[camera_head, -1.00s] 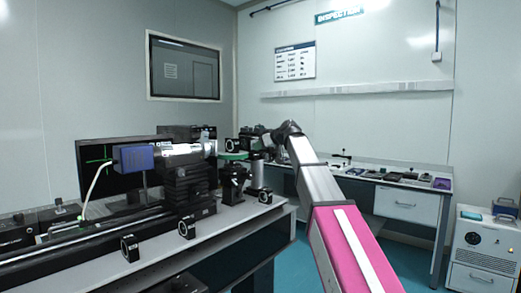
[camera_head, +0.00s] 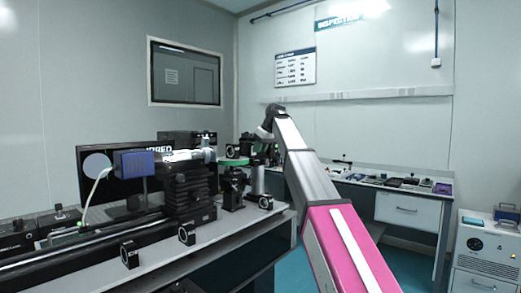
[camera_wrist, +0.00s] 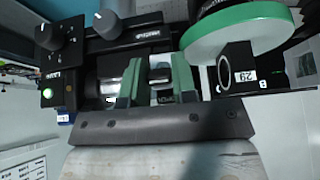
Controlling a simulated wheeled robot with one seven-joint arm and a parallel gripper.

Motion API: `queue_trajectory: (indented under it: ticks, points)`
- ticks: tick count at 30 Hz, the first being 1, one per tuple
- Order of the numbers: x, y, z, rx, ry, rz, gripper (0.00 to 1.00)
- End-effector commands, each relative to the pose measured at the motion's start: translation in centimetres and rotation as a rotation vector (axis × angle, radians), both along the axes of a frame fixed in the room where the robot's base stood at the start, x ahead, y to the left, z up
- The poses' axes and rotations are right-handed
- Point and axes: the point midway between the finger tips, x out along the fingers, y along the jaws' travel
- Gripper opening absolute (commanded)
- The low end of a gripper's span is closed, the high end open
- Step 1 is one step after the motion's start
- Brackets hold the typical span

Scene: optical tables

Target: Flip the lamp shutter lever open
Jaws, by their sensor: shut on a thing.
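In the wrist view, my gripper (camera_wrist: 157,78) has its two green fingers around a small dark piece (camera_wrist: 160,72), which looks like the shutter lever. The fingers are shut on it. The black lamp unit (camera_wrist: 62,62) is at the left, with a "LAMP" label, knobs and a lit green light (camera_wrist: 47,93). The lever's base and exact angle are partly hidden by the fingers. In the head view, my wrist is raised above the far right end of the left optical table (camera_head: 235,215), and the lever cannot be made out.
A green-rimmed disc (camera_wrist: 238,32) stands close right of my fingers, with a black mount marked 29 (camera_wrist: 238,75) beside it. In the head view, a monitor (camera_head: 97,162) shows a pale disc. A blue camera box (camera_head: 134,163) and black stages (camera_head: 190,190) fill the table.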

Motion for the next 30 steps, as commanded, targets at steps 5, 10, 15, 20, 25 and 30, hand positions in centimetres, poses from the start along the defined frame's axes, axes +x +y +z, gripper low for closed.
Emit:
queue_trajectory:
  ticks: [5, 10, 15, 20, 25, 30]
  points:
    - [0.0, 0.0, 0.0, -0.008, 0.005, 0.000, 0.02]
    - [0.0, 0.0, 0.0, -0.008, 0.005, 0.000, 0.02]
    - [0.0, 0.0, 0.0, -0.007, 0.004, 0.000, 0.51]
    - [0.0, 0.0, 0.0, -0.006, 0.005, 0.000, 0.51]
    - [0.0, 0.0, 0.2, -0.006, 0.005, 0.000, 0.51]
    - [-0.5, -0.7, 1.8, -0.005, 0.003, 0.000, 0.51]
